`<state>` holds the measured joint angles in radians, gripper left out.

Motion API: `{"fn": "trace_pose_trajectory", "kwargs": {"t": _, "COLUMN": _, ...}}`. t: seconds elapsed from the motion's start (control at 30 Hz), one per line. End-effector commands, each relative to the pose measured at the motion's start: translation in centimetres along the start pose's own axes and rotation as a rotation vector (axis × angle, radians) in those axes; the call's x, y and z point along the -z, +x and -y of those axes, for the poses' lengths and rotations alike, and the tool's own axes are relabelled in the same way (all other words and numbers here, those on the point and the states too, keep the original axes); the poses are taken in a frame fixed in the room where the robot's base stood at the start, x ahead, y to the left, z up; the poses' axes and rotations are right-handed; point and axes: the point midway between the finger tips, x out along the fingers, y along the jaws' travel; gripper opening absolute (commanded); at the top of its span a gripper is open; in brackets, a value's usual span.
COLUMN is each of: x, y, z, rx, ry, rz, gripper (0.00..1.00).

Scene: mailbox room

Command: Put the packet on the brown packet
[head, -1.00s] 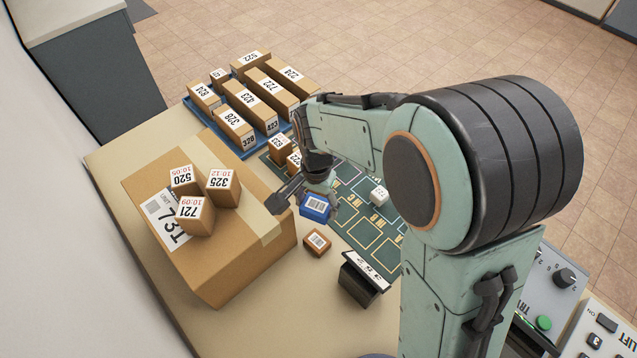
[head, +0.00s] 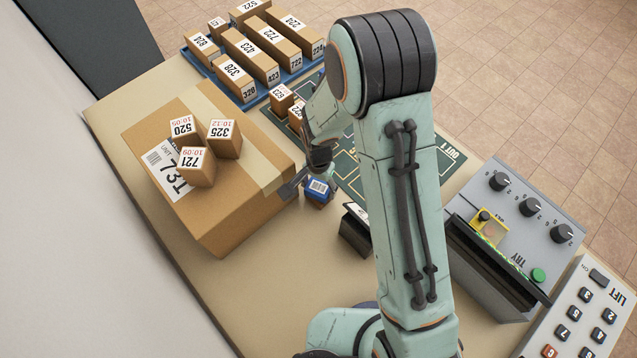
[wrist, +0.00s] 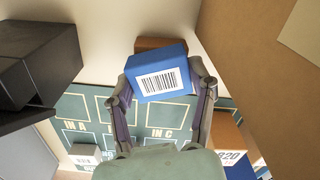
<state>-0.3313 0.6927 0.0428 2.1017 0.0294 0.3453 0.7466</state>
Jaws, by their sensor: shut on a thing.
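The blue packet (head: 318,187) with a white barcode label is between the fingers of my gripper (head: 309,180). In the wrist view the blue packet (wrist: 157,84) shows its barcode face, with a finger on each side of it. The small brown packet (wrist: 160,44) shows just past the blue one in the wrist view, partly covered by it. In the head view a brown edge shows right under the blue packet. I cannot tell whether the two packets touch.
A large carton (head: 225,215) with three small numbered boxes on top stands close on the left. A black holder (head: 356,235) is close on the right. A green sorting mat (head: 345,165) and a blue tray (head: 251,103) of boxes lie behind. Control panels (head: 505,215) are at the right.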

Motion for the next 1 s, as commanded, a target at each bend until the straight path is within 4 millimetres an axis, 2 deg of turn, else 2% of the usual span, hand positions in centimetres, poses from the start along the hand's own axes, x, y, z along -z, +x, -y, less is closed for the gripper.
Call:
{"fn": "trace_pose_trajectory", "kwargs": {"t": 0.23, "x": 0.0, "y": 0.3, "z": 0.0, "rx": 0.0, "ry": 0.0, "rz": 0.0, "gripper": 0.19}}
{"fn": "trace_pose_trajectory", "kwargs": {"t": 0.27, "x": 0.0, "y": 0.2, "z": 0.0, "rx": 0.0, "ry": 0.0, "rz": 0.0, "gripper": 0.65}}
{"fn": "trace_pose_trajectory", "kwargs": {"t": 0.3, "x": 0.0, "y": 0.2, "z": 0.0, "rx": 0.001, "ry": 0.0, "rz": 0.0, "gripper": 0.77}}
{"fn": "trace_pose_trajectory", "kwargs": {"t": 0.33, "x": 0.0, "y": 0.2, "z": 0.0, "rx": 0.001, "ry": 0.0, "rz": 0.0, "gripper": 0.82}}
{"fn": "trace_pose_trajectory", "kwargs": {"t": 0.63, "x": 0.0, "y": 0.2, "z": 0.0, "rx": 0.0, "ry": 0.0, "rz": 0.0, "gripper": 0.82}}
{"fn": "trace_pose_trajectory", "kwargs": {"t": 0.73, "x": 0.0, "y": -0.4, "z": 0.0, "rx": 0.001, "ry": 0.0, "rz": -0.001, "gripper": 0.82}}
{"fn": "trace_pose_trajectory", "kwargs": {"t": 0.87, "x": 0.1, "y": -2.6, "z": 0.1, "rx": 0.005, "ry": 0.0, "rz": -0.004, "gripper": 0.82}}
{"fn": "trace_pose_trajectory", "kwargs": {"t": 1.0, "x": 0.1, "y": -5.9, "z": 0.1, "rx": 0.006, "ry": 0.0, "rz": -0.006, "gripper": 0.82}}
